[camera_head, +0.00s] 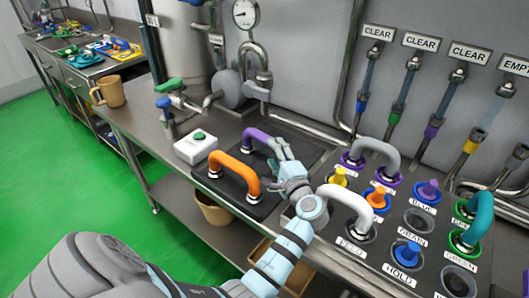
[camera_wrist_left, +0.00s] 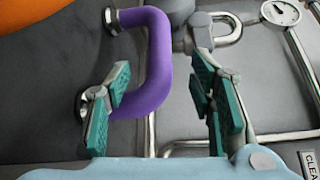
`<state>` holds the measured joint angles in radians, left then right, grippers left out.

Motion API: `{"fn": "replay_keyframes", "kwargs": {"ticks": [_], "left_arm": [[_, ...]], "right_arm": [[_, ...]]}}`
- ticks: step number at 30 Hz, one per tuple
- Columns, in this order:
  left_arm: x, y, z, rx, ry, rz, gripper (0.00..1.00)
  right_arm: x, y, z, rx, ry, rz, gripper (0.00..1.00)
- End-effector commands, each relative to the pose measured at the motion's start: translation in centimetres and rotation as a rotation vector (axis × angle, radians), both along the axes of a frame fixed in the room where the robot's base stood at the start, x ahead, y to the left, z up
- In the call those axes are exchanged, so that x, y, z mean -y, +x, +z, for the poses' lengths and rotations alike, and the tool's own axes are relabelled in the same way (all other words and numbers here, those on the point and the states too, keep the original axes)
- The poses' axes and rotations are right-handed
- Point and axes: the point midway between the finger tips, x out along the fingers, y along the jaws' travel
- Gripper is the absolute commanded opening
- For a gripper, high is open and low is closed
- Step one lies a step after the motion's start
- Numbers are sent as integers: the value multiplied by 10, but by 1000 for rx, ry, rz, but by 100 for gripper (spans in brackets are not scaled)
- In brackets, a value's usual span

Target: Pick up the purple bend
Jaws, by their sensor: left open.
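The purple bend (camera_head: 257,136) stands on a dark mat (camera_head: 292,136) on the steel bench, behind the orange bend (camera_head: 235,166). In the left wrist view the purple bend (camera_wrist_left: 158,62) is a U-shaped tube with metal ends. My left gripper (camera_head: 279,148) is beside the bend's right end and partly hides it in the head view. In the left wrist view my left gripper (camera_wrist_left: 165,100) is open, with part of the purple tube showing between its green-padded fingers. The left finger overlaps the bend's lower end; contact cannot be told. My right gripper is not in view.
A panel of labelled ports with a grey bend (camera_head: 378,152) and a teal bend (camera_head: 481,215) lies to the right. A white button box (camera_head: 196,148) sits left of the mat. Pipes and a gauge (camera_head: 244,13) stand behind. A tan mug (camera_head: 110,92) is at the bench's far left.

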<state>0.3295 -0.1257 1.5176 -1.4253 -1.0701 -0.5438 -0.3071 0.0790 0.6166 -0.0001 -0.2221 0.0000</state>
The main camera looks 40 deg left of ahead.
Motion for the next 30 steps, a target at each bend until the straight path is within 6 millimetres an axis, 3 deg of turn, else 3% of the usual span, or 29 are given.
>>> {"fn": "replay_keyframes", "kwargs": {"ticks": [9,16,25,30], "left_arm": [[-51,29,-5,-2,1,4,50],[-55,31,-4,-1,-1,4,50],[-55,31,-4,-1,-1,5,3],[-55,31,-4,-2,0,5,0]], "right_arm": [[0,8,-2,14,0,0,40],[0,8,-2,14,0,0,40],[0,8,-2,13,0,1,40],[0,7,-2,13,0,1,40]]}}
